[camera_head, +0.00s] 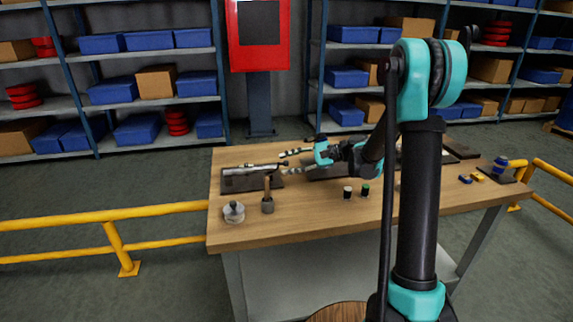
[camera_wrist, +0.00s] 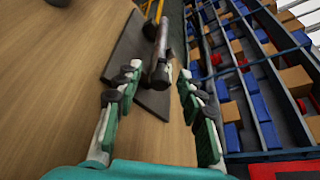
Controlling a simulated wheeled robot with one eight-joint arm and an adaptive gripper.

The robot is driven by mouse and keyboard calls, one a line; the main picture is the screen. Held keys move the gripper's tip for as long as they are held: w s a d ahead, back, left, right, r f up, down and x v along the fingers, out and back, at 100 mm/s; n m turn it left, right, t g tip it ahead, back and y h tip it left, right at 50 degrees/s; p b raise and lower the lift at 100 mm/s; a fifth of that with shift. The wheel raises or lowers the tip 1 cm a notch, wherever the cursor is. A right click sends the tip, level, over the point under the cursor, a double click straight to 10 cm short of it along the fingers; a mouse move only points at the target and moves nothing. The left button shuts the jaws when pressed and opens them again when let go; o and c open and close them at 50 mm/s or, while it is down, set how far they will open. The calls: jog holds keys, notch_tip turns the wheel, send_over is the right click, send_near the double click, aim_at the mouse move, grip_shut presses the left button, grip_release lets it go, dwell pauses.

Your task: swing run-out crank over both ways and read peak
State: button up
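My gripper (camera_head: 284,162) reaches left over the workbench, its two fingers spread apart and empty. In the wrist view the open gripper (camera_wrist: 158,78) faces a grey metal rod-like part (camera_wrist: 160,62) with a thicker cylindrical end. That end shows between the fingertips, with no visible contact. The part lies over a dark flat plate (camera_wrist: 127,45); in the head view the plate (camera_head: 240,184) sits at the bench's left rear with the metal part (camera_head: 250,168) along it. I cannot tell for sure that this part is the crank. No peak reading is legible.
A round metal item with a dark knob (camera_head: 233,212) and a dark cup with a wooden handle (camera_head: 267,204) stand near the bench's (camera_head: 300,222) left front. Two small dark pots (camera_head: 347,192) stand mid-bench. A yellow rail (camera_head: 100,216) and loaded shelves (camera_head: 140,75) lie beyond.

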jog(key=shift+a+f, duration=0.1)
jog(key=shift+a, duration=0.35)
grip_shut()
jog(key=shift+s, duration=0.1)
jog(key=shift+s+d+f+n+t+y, duration=0.1)
jog(key=shift+s+f+n+t+y, duration=0.25)
jog(key=shift+n, duration=0.55)
jog(key=shift+s+d+f+n+t+y, duration=0.1)
jog(key=shift+f+n+t+y, duration=0.25)
jog(key=shift+n, duration=0.35)
jog(key=shift+s+f+n+t+y, duration=0.1)
jog(key=shift+f+n+t+y, duration=0.15)
jog(key=shift+n, duration=0.45)
jog(key=shift+f, duration=0.1)
